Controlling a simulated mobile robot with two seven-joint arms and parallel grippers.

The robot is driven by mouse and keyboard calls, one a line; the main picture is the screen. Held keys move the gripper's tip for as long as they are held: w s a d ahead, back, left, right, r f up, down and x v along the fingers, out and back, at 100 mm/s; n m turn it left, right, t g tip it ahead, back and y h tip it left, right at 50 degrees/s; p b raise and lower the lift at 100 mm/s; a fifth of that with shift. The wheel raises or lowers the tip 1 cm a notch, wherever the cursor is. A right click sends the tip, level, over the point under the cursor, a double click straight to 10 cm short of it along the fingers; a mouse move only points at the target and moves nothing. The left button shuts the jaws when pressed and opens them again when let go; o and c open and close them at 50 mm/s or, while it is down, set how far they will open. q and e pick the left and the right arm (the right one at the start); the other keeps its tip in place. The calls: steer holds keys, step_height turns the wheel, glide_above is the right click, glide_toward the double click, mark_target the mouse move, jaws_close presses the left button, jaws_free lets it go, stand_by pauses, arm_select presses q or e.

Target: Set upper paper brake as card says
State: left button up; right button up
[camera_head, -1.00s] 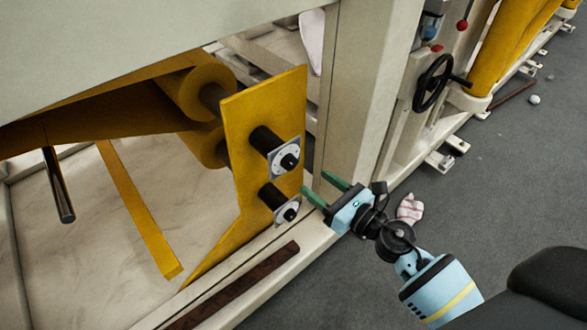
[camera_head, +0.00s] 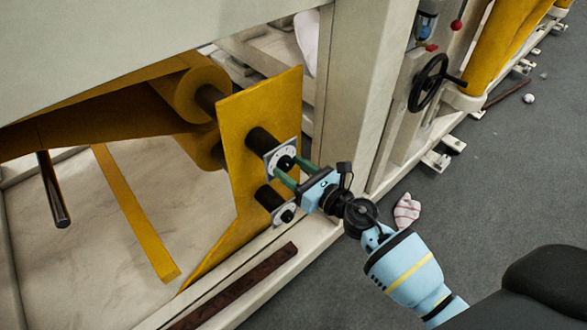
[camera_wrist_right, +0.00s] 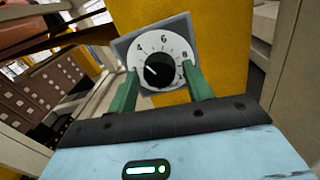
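The upper paper brake is a square grey plate with a white numbered dial (camera_head: 281,155) and a black knob, on a yellow panel (camera_head: 231,140). In the right wrist view the dial (camera_wrist_right: 150,46) shows 4, 6 and 8, and the knob (camera_wrist_right: 161,70) has a white mark towards the lower left. My right gripper (camera_head: 292,169) is open at this dial. Its green fingers stand on either side of the knob, with a gap visible in the wrist view. The lower brake dial (camera_head: 286,213) sits below. No card is readable. My left gripper is out of view.
A cream machine post (camera_head: 350,90) rises to the right of the dials, with a black handwheel (camera_head: 429,83) farther right. A crumpled striped cloth (camera_head: 406,210) lies on the open grey floor.

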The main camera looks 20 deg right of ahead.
steer(key=c, duration=0.8)
steer(key=shift+m, duration=0.4)
steer(key=m, duration=0.4)
steer(key=shift+a+m, duration=0.1)
steer(key=shift+m, duration=0.3)
steer(key=m+p, duration=0.1)
steer(key=m, duration=0.3)
steer(key=shift+m+t, duration=0.4)
steer(key=m+p, duration=0.1)
steer(key=m, duration=0.4)
steer(key=shift+a+r+m+h+p, duration=0.1)
steer(key=shift+m+h+p, duration=0.2)
steer(key=shift+m, duration=0.1)
steer(key=m+p, duration=0.1)
steer(key=m, duration=0.3)
steer(key=shift+t+h, duration=0.3)
steer(key=shift+m+p, duration=0.5)
steer(key=shift+m, duration=0.6)
